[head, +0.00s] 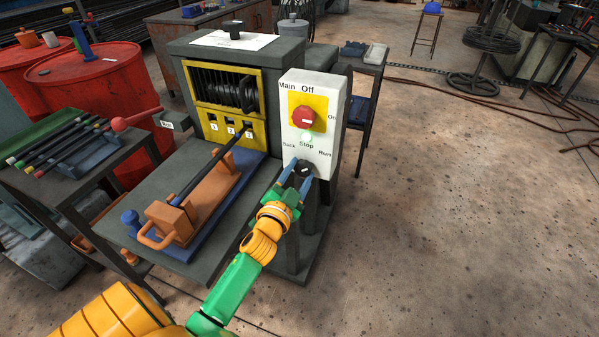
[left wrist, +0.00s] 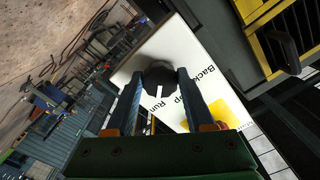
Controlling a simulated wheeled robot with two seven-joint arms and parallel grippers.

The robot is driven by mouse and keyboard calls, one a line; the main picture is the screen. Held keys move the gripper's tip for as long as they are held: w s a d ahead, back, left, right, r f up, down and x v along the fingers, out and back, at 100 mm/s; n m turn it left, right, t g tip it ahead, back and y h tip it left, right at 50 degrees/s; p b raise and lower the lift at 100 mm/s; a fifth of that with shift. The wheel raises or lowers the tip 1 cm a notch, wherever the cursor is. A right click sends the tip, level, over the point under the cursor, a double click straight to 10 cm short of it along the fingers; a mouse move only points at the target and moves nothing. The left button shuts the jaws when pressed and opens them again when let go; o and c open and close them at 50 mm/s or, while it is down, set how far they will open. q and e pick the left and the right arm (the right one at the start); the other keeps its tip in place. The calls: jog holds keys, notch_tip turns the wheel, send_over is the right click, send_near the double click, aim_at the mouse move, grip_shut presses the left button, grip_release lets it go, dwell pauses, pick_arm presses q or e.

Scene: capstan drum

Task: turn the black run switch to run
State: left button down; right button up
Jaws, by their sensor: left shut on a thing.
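The black run switch (head: 303,168) is a round knob low on the white switch panel (head: 319,88), below the labels Back, Stop and Run. My left gripper (head: 302,170) is shut on the knob, one blue finger on each side. The left wrist view shows the knob (left wrist: 158,75) between the fingertips (left wrist: 159,78). The knob's white pointer mark lies on the side of the Run label (left wrist: 154,106) there. The Stop label is partly hidden by a finger in that view. My right gripper is not in view.
Above the knob is a red main switch (head: 304,117) on a yellow plate. Left of the panel stands the machine's caged drum (head: 228,88), with an orange fixture (head: 190,205) and a dark bar on the table (head: 150,190) before it. The floor (head: 450,200) at right is clear.

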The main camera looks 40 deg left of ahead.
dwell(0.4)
pick_arm(q)
jog(key=shift+c, duration=1.3)
grip_release()
jog(key=v, duration=0.7)
jog(key=shift+b, duration=0.3)
